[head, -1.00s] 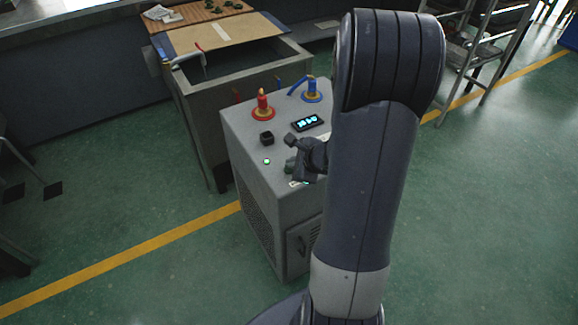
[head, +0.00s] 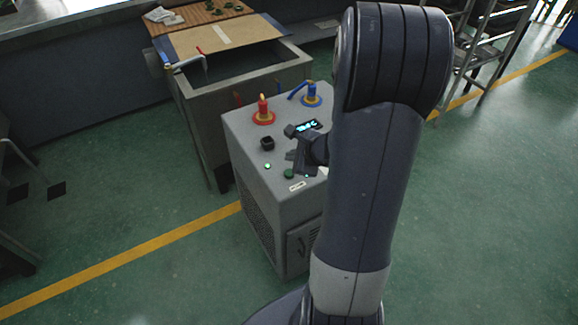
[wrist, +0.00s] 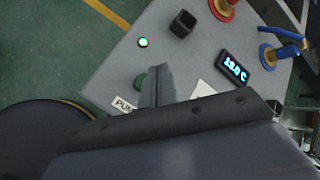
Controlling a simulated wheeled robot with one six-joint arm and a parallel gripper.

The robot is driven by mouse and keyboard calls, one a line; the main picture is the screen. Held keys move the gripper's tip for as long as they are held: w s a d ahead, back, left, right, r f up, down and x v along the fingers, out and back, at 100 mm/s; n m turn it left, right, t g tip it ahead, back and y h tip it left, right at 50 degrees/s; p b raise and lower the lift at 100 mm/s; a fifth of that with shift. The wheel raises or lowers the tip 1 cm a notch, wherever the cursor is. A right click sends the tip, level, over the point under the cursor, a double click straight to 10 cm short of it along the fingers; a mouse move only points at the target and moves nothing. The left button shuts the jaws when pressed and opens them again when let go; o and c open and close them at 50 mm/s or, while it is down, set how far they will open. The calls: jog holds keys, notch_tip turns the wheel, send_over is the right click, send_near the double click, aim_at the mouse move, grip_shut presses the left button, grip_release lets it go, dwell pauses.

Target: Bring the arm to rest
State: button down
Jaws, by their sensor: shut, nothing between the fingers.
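My arm stands large in the head view, right of the middle. My gripper (head: 297,150) is above the top of the grey machine (head: 248,135), beside a lit display (head: 308,126). In the wrist view the fingers of my gripper (wrist: 158,72) are together with nothing between them. They hang over the panel, close to a green button (wrist: 140,81) and a label (wrist: 124,105). I cannot tell the exact height above the panel. Part of the machine is hidden behind my arm.
A red valve (head: 264,110), a blue valve (head: 311,95) and a small black box (head: 267,143) stand up from the machine top. A metal sink (head: 240,85) is behind it. A rack (head: 490,50) stands at the back right. The green floor at right (head: 500,200) is clear.

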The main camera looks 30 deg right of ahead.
jog(key=shift+r+p, duration=0.45)
jog(key=shift+r, duration=0.5)
jog(key=shift+f, duration=0.15)
